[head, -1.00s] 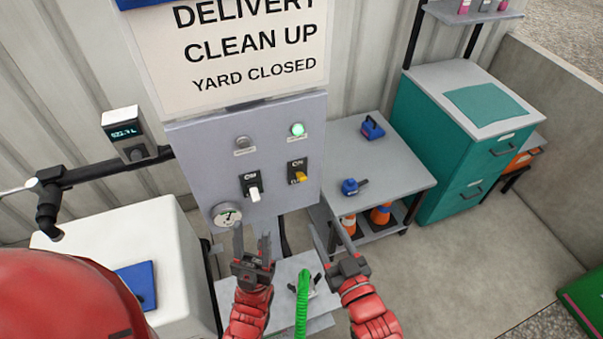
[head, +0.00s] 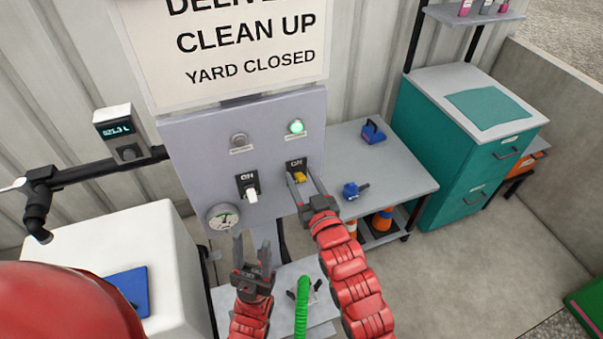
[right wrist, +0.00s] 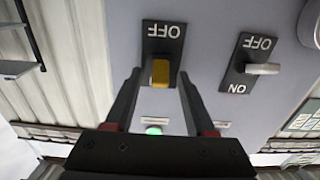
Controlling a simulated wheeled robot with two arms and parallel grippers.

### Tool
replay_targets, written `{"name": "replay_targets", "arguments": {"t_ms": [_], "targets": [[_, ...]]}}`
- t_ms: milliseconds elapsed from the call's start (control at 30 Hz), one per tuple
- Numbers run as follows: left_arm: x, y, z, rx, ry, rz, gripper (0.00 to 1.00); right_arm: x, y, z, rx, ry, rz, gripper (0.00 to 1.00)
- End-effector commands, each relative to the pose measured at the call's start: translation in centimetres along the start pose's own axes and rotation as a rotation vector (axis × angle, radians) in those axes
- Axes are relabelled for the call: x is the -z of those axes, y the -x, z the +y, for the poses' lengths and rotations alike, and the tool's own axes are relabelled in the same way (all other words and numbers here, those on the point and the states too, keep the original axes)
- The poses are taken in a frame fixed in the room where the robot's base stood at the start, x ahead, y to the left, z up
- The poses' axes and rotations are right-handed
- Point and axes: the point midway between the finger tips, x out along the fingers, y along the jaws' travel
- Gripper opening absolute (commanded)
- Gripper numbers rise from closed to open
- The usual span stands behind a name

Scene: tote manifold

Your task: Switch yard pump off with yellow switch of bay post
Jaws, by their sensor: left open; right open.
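The grey bay post panel (head: 190,150) carries a yellow switch (head: 300,178) on a black plate. In the right wrist view the yellow switch (right wrist: 160,73) lies between my spread fingers, with OFF readable upside down beyond it. A green lamp (head: 296,127) above this switch is lit. My right gripper (head: 303,186) is open at the yellow switch; contact cannot be told. A white switch (head: 251,195) sits to its left, under an unlit lamp (head: 240,141). My left gripper (head: 252,244) is open and empty, below the panel and near the gauge (head: 222,216).
A green hose (head: 302,300) stands at a low shelf below the panel. A grey table (head: 400,180) with blue tools (head: 372,131) is at the right, beside a teal cabinet (head: 465,165). A white tank (head: 120,250) and black pipe (head: 90,171) are at the left.

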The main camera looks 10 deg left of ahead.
Motion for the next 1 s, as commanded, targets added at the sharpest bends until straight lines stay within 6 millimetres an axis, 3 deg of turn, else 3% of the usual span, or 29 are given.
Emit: {"name": "replay_targets", "arguments": {"t_ms": [367, 667, 1000], "targets": [[0.02, -0.16, -0.01, 0.0, 0.0, 0.0, 0.48, 0.0, -0.49, -0.03, 0.0, 0.001, 0.001, 0.55], [0.02, -0.16, -0.01, 0.0, 0.0, 0.0, 0.48, 0.02, -0.48, -0.02, 0.0, 0.001, 0.001, 0.01], [-0.05, 0.26, 0.01, 0.0, 0.0, 0.0, 0.48, -0.19, -0.46, -0.02, 0.0, 0.001, 0.009, 0.0]]}}
